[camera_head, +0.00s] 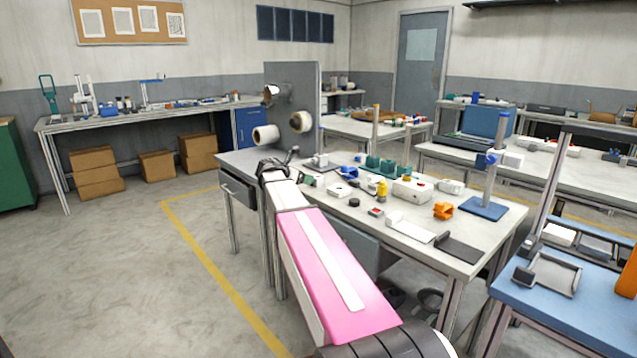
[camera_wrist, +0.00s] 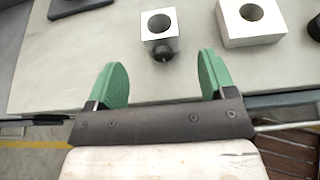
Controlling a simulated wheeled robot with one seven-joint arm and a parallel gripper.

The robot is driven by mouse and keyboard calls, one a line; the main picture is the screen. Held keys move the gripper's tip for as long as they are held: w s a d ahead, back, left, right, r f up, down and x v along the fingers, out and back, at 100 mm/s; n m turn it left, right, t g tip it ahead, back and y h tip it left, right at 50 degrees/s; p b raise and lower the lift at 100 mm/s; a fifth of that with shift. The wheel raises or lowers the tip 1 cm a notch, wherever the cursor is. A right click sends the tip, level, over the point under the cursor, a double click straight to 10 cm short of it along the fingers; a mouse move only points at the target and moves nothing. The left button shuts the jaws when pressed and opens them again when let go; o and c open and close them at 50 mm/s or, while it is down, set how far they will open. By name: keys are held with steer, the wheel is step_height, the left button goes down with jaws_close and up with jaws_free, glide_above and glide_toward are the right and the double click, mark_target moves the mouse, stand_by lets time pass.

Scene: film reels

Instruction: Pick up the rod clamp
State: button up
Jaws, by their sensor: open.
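In the wrist view, a small pale metal block with a round hole in its top and a dark knob on its near side, seemingly the rod clamp (camera_wrist: 158,22), sits on the grey bench top. My gripper (camera_wrist: 160,78) is open, with green pads spread wide and nothing between them. The block lies ahead of the gap between the pads, roughly centred and apart from both. In the head view, my gripper (camera_head: 276,166) is at the bench's left edge; its fingers are hard to make out there, and the small block is too unclear to single out.
A larger white block with a hole (camera_wrist: 252,22) stands just right of the small block. The bench (camera_head: 400,240) carries many parts, including an orange clamp (camera_head: 443,211) and a rod stand with a blue base (camera_head: 484,209).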

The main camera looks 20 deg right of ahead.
mark_target(317, 177)
steer(key=x, duration=0.3)
steer(key=shift+w+d+f, duration=0.1)
steer(key=shift+d, duration=0.05)
steer(key=shift+r+x, duration=0.15)
steer(key=shift+x, duration=1.15)
steer(key=shift+r+x, duration=0.15)
steer(key=shift+x, duration=1.1)
steer(key=shift+d, duration=0.15)
steer(key=c, duration=1.2)
steer(key=shift+o, duration=0.3)
steer(key=shift+r, duration=0.1)
